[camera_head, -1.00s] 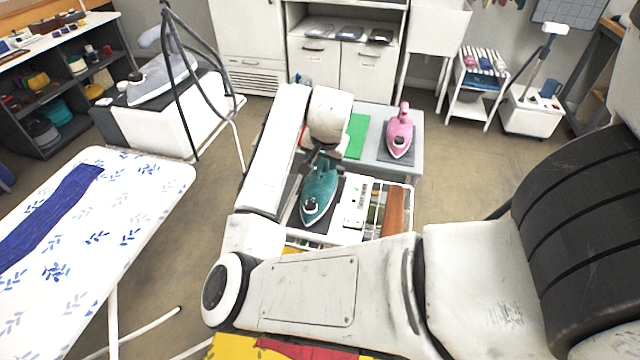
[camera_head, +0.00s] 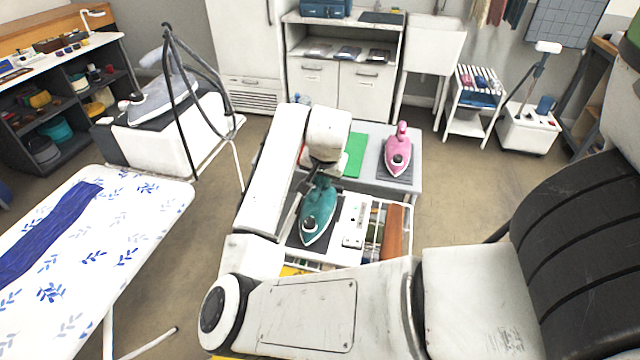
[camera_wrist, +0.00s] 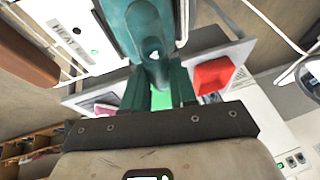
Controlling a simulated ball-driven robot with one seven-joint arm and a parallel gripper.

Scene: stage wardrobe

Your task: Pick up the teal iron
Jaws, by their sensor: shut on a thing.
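The teal iron (camera_head: 318,217) is in the middle of the head view, over a dark pad (camera_head: 300,236) on a white cart. Its light soleplate edge faces the camera. My gripper (camera_head: 322,181) is at the iron's far end, below my arm's white wrist, and is shut on it. In the wrist view the teal iron (camera_wrist: 150,38) fills the top middle, and the teal part runs down to the dark bar of my gripper (camera_wrist: 160,95). Whether the iron touches the pad I cannot tell.
A pink iron (camera_head: 398,155) stands on a grey table beside a green mat (camera_head: 355,155). A white wire rack (camera_head: 350,262) with a brown block (camera_head: 392,232) is right of the teal iron. A patterned ironing board (camera_head: 130,215) is at left.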

